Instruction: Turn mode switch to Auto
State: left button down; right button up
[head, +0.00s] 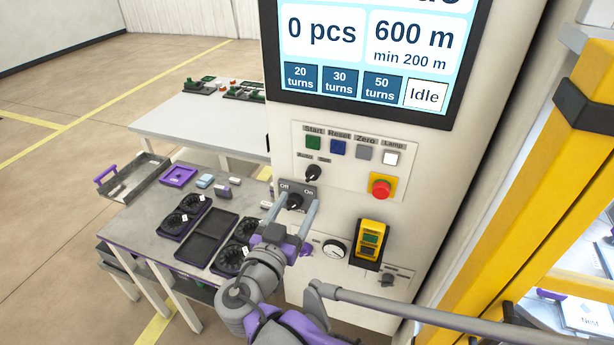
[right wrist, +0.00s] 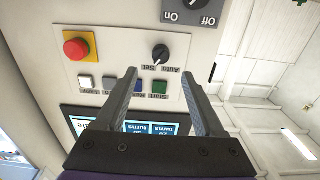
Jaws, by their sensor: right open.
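The mode switch (head: 313,172) is a black rotary knob on the pale machine panel, under small labels that read Auto and Set. It also shows in the right wrist view (right wrist: 160,53), upside down, just beyond the fingertips. My right gripper (head: 294,206) is open and empty, fingers pointing at the panel. In the head view its fingers appear on either side of the black Off/On switch (head: 294,201), below the mode switch. In the right wrist view the gripper (right wrist: 159,78) lines up with the mode switch. My left gripper is not in view.
Above and right are Start (head: 313,142), Reset, Zero and Lamp buttons and a red emergency button (head: 381,187). A yellow device (head: 371,240) hangs lower right. The screen (head: 370,60) reads Idle. A table (head: 145,222) with trays and spools stands left. A yellow frame (head: 520,190) stands right.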

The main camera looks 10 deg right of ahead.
aim_at(310, 180)
jog(key=x, duration=0.8)
jog(key=shift+w+d, duration=0.15)
jog(key=shift+w, duration=0.15)
grip_shut()
